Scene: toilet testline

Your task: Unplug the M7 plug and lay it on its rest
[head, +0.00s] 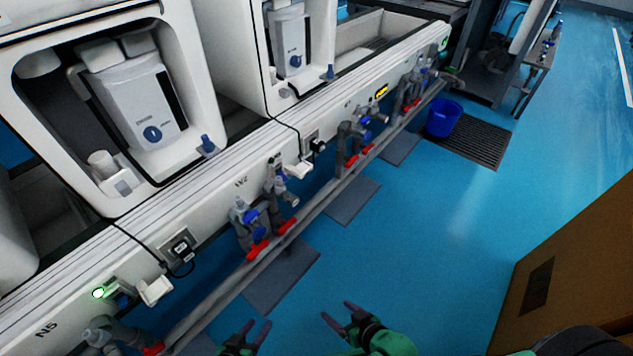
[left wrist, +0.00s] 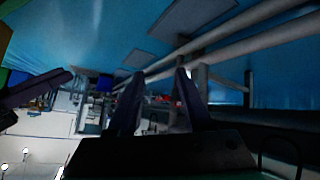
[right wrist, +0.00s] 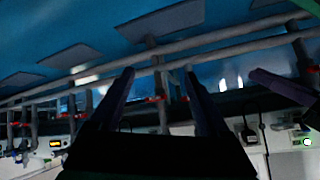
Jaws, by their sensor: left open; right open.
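A black plug (head: 181,251) sits in a wall socket on the white rail at the left, its cable hanging down. A second black plug (head: 318,146) sits in a socket further along. The rail labels are too small to tell which is M7. A white rest (head: 155,291) is below and left of the nearer plug, and another white rest (head: 298,170) is by the further one. Both rests look empty. My left gripper (head: 252,327) and right gripper (head: 338,311) are open and empty, at the bottom of the head view, apart from both plugs. A black plug (right wrist: 250,136) also shows in the right wrist view.
Grey pipes with blue and red valves (head: 254,232) run along the rail's lower side. A lit green lamp (head: 98,293) is at the left. A blue bucket (head: 443,118) stands on the far floor, and a brown box (head: 575,260) is at the right. The blue floor between is clear.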

